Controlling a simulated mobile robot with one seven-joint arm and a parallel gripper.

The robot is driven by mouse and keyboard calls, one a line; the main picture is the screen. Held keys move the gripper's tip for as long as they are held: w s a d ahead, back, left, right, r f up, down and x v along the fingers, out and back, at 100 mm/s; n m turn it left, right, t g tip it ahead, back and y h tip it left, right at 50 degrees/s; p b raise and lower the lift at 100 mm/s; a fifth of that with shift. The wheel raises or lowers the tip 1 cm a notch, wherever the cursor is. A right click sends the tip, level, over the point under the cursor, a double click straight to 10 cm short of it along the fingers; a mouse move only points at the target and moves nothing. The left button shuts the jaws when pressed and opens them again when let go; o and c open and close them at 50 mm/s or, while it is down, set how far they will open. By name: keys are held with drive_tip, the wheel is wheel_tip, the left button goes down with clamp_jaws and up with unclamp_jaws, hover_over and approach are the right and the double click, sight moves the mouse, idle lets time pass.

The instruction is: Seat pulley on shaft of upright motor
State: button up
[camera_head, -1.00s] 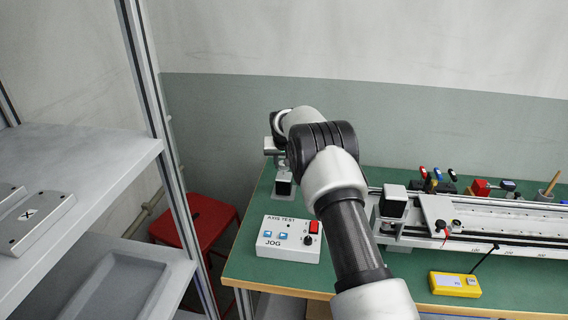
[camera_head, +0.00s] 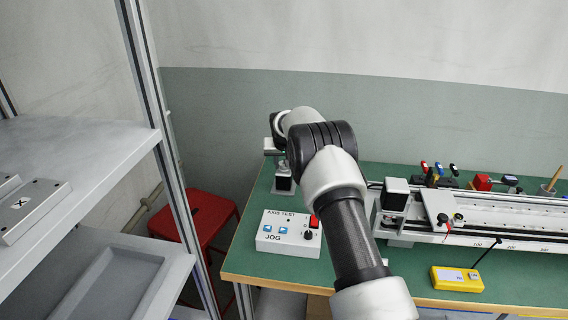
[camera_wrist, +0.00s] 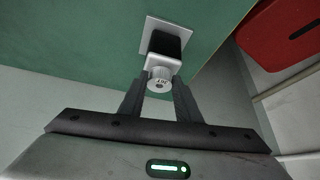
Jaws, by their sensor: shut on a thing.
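The upright motor is a black block (camera_wrist: 166,43) with a white bracket on a pale square plate, near the green bench's left edge. It also shows in the head view (camera_head: 284,184), below the end of my arm. My gripper (camera_wrist: 160,88) is shut on the pulley (camera_wrist: 160,77), a small silver ribbed cylinder with dark marks on its face. The pulley overlaps the white bracket in the wrist view. I cannot tell whether it is on the shaft or apart from it; the shaft is hidden. My gripper also shows small in the head view (camera_head: 278,150), above the motor.
A white jog box (camera_head: 289,234) stands on the green bench (camera_head: 246,250) in front of the motor. A linear rail (camera_head: 510,216) and a yellow meter (camera_head: 457,279) are at right. A red stool (camera_head: 198,214) and a grey shelf (camera_head: 90,150) are at left.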

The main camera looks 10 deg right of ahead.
drive_tip(key=o, duration=1.2)
